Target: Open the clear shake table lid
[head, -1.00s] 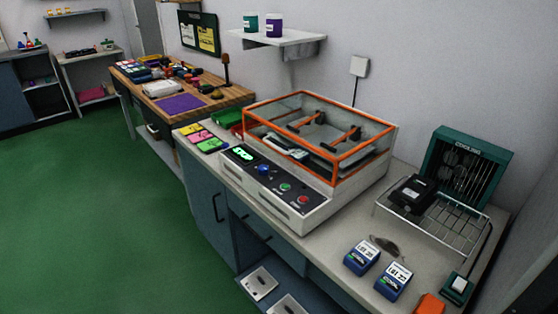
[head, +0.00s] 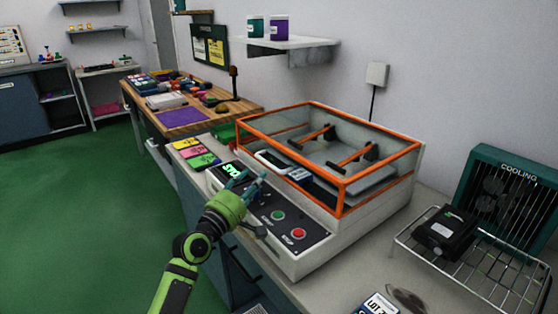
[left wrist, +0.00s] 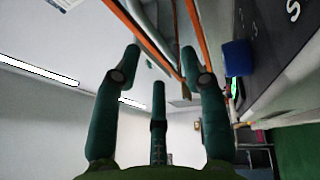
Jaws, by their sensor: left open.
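The shake table (head: 360,220) is a white machine with a black control panel (head: 262,207), green and red buttons and a lit green display. Its clear lid (head: 290,150) has an orange frame and is down, covering the platform and clamp bars inside. My left gripper (head: 248,186) is open and empty, above the panel in front of the lid's left front part. Its teal fingers (left wrist: 160,70) show in the left wrist view, with the lid's orange edge (left wrist: 197,35) beyond them. They appear apart from the lid. My right gripper is not in view.
A cooling unit (head: 510,190) and a wire rack (head: 480,272) holding a black device (head: 445,232) stand at the right. Coloured cards (head: 195,155) lie left of the machine. A shelf (head: 290,45) with two cups is on the wall above.

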